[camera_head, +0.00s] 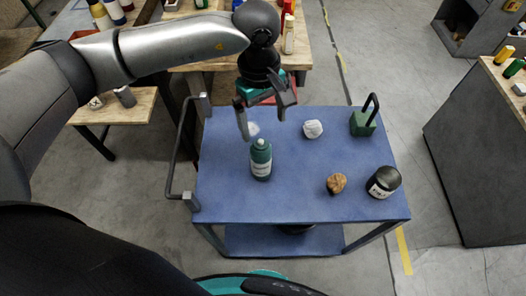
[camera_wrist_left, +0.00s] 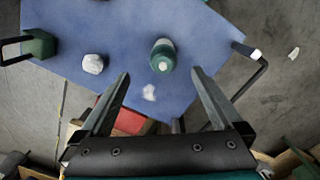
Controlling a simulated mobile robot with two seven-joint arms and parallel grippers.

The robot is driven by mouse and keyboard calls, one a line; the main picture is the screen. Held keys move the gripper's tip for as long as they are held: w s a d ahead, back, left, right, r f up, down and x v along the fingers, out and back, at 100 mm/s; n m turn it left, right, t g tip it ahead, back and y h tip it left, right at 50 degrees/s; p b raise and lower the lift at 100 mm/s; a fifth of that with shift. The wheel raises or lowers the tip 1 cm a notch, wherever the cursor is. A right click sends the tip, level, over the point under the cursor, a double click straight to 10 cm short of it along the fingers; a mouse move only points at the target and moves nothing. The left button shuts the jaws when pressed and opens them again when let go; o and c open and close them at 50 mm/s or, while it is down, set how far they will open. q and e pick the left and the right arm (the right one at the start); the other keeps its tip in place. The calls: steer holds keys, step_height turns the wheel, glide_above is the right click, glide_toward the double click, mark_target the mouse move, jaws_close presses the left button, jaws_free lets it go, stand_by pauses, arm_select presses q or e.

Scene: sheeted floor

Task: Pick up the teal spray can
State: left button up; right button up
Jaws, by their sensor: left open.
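The teal spray can (camera_head: 261,160) stands upright on the blue cart top (camera_head: 228,196), left of its middle, with a pale label and a light cap. My left gripper (camera_head: 262,119) is open and empty, above the back part of the cart, behind the can in the head view. In the left wrist view the can (camera_wrist_left: 163,56) shows from above, beyond the gap between the open fingers (camera_wrist_left: 160,80). The fingers look apart from the can. My right gripper is in neither view.
On the cart are a white lump (camera_head: 313,129), a green padlock-like block (camera_head: 363,122), a brown lump (camera_head: 336,183) and a dark jar (camera_head: 384,182). A dark handle (camera_head: 178,150) rises at the left edge. Wooden tables with bottles stand behind.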

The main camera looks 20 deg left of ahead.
mark_target(259, 140)
arm_select(q)
steer(key=shift+w+a+f+y, duration=0.15)
steer(key=shift+a+f, duration=0.1)
steer(key=shift+a, duration=0.15)
steer(key=shift+w+a+f+y, duration=0.15)
steer(key=shift+a+f, duration=0.05)
steer(key=shift+a, duration=0.2)
step_height(259, 140, down, 9)
steer(key=shift+d+r+p, duration=0.1)
steer(key=shift+r+p, duration=0.1)
steer(key=shift+p, duration=0.3)
steer(key=f, duration=0.4)
steer(key=shift+s+d+p, duration=0.1)
steer(key=shift+d+p, duration=0.2)
steer(key=shift+p, duration=0.1)
steer(key=shift+f, duration=0.75)
steer(key=c, duration=1.5)
